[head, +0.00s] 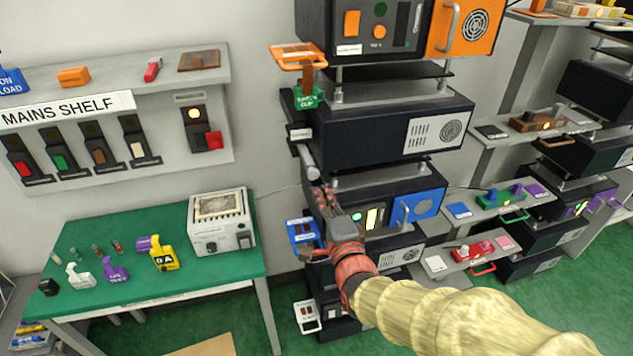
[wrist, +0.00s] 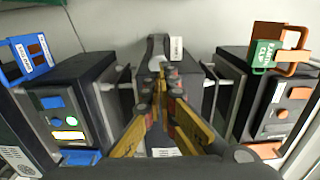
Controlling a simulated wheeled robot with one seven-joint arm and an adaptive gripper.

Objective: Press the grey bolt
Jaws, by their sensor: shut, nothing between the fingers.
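The grey bolt (head: 309,165) is a short grey cylinder on the left edge of the rack, below a small white label (head: 300,133). In the wrist view the grey bolt (wrist: 156,46) shows just beyond my fingertips, partly hidden by them. My gripper (head: 324,194) is shut and empty, its tips just below the bolt in the head view. In the wrist view my gripper (wrist: 161,82) has its tips together in front of the bolt. I cannot tell whether they touch it.
A green tag with an orange handle (head: 306,98) hangs above the bolt, and a blue tag (head: 302,230) hangs below. Dark rack units (head: 375,130) stand to the right. A green table (head: 130,270) with small parts and a switch shelf (head: 110,80) are at left.

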